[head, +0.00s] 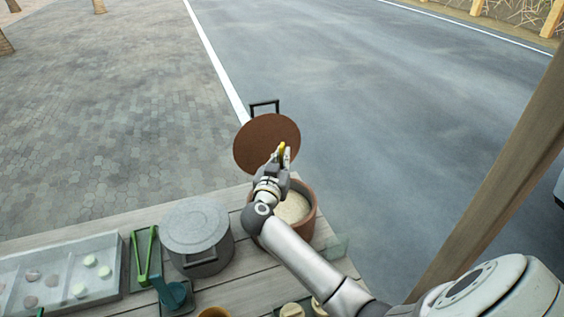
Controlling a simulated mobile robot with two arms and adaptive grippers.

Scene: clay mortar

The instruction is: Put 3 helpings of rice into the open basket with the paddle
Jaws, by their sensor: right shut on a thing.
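My right gripper (283,154) is raised at the table's far edge. It appears shut on a brown round disc (254,144), perhaps a lid, with a black loop handle (265,104) showing at its far side. The grip itself is partly hidden, and a small yellow part shows at the fingers. The clay pot (311,221) stands below my gripper, uncovered, with pale rice (293,208) in it. My wrist hides part of the pot. I cannot make out the paddle or the open basket for certain. A teal tool (173,292) lies at the front. My left gripper is not in view.
A grey lidded pot (197,236) stands left of the clay pot. Green tongs (143,258) and a clear tray (62,257) with small round pieces lie farther left. Small tan round items (292,310) sit at the front. A wooden post (500,170) rises at right.

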